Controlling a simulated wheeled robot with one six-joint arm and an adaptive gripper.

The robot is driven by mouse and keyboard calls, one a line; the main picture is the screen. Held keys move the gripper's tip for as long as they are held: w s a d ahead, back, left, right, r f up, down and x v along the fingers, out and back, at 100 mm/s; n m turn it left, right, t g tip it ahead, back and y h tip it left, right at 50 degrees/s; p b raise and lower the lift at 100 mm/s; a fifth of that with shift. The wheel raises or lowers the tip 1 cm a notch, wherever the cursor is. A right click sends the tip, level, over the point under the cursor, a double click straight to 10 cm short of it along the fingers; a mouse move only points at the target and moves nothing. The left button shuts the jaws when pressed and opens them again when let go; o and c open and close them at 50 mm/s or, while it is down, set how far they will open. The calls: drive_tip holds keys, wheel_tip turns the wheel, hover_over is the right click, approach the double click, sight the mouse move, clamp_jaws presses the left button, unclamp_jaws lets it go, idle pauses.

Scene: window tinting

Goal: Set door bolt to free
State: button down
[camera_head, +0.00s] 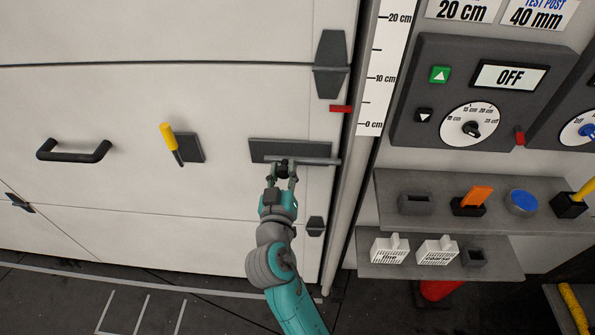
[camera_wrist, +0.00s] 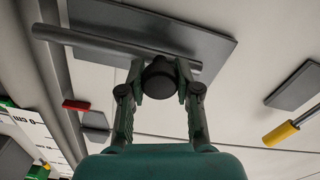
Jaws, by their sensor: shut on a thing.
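The door bolt is a grey horizontal rod (camera_head: 312,160) on a dark backing plate (camera_head: 290,146) at the right side of the white door. In the head view its right end reaches the door's right edge, by the frame. A dark round knob (camera_wrist: 158,78) stands out from the rod. My gripper (camera_head: 283,170) is shut on this knob, with one finger on each side, as the wrist view (camera_wrist: 160,88) also shows. The rod (camera_wrist: 100,43) in the wrist view extends past the plate on one side. What lies behind the frame edge is hidden.
A yellow-handled lever (camera_head: 168,137) and a black pull handle (camera_head: 73,150) are on the door to the left. Dark hinges (camera_head: 331,65) and a red tab (camera_head: 341,109) are near the door edge. Shelves (camera_head: 380,215) with tools and a dial panel stand right.

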drive_tip(key=shift+w+a, duration=0.1)
drive_tip(key=shift+a, duration=0.6)
drive_tip(key=c, duration=0.8)
unclamp_jaws()
drive_tip(key=shift+a, duration=0.15)
drive_tip(key=s, duration=1.2)
drive_tip(key=shift+a, duration=0.4)
drive_tip(key=shift+f, duration=0.1)
